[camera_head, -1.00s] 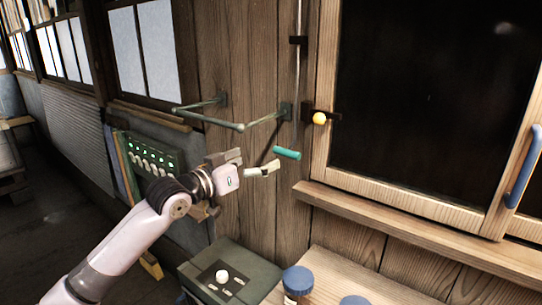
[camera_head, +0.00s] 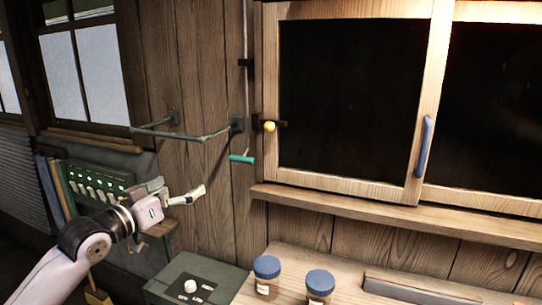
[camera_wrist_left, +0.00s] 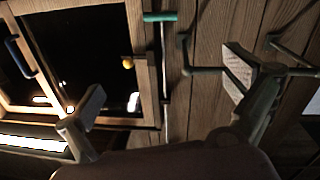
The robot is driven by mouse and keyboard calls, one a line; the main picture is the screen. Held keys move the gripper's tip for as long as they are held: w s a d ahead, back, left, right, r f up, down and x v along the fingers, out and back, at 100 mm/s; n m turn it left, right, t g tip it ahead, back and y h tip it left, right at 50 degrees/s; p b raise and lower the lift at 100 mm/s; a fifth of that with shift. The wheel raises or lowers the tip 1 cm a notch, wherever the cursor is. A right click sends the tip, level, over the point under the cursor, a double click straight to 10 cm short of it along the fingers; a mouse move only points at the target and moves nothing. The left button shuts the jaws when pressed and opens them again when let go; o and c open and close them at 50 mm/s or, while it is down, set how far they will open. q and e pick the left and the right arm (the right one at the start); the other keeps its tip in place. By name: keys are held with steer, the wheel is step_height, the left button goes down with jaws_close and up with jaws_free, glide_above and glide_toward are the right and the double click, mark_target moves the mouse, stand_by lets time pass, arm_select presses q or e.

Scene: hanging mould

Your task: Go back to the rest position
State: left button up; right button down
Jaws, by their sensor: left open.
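My left gripper (camera_head: 178,205) is open and empty in the head view, in front of the plank wall at lower left. Its two spread fingers also show in the left wrist view (camera_wrist_left: 165,105), with nothing between them. The teal handle (camera_head: 242,159) at the bottom of a thin rod is up and to the right of the gripper, apart from it. The teal handle is also at the top of the left wrist view (camera_wrist_left: 160,16). My right gripper is not in view.
A jointed grey bar (camera_head: 190,137) sticks out from the wall above the gripper. A yellow knob (camera_head: 269,126) is beside the framed dark window (camera_head: 345,95). A switch panel (camera_head: 95,182), a green box (camera_head: 185,277) and blue-lidded jars (camera_head: 267,268) are lower down.

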arm_select(q)
steer(key=w+a+f+n+g+y, duration=0.1)
steer(key=a+f+n+y, duration=0.2)
steer(key=f, duration=1.2)
steer(key=w+a+f+g+y, duration=0.15)
steer(key=a+f, duration=0.25)
steer(key=f, duration=1)
steer(key=s+a+f+g+y, duration=0.15)
steer(key=s+f, duration=0.45)
steer(key=f, duration=0.6)
steer(key=s+a+f+g+y, duration=0.15)
steer(key=s+f, duration=0.45)
steer(key=f, duration=0.6)
steer(key=s+d+f+g, duration=0.2)
steer(key=s+f+g, duration=0.3)
steer(key=s+f, duration=1.7)
steer(key=s+d+f+m+g, duration=0.1)
steer(key=s+d+f+g, duration=0.1)
steer(key=s, duration=1.2)
steer(key=s+d+f+m+g, duration=0.1)
steer(key=s+d+f+g, duration=0.1)
steer(key=s, duration=1.2)
step_height(320, 180, down, 2)
steer(key=shift+s+d+f+y, duration=0.1)
steer(key=shift+s+d+y, duration=0.05)
steer(key=shift+d+y, duration=0.35)
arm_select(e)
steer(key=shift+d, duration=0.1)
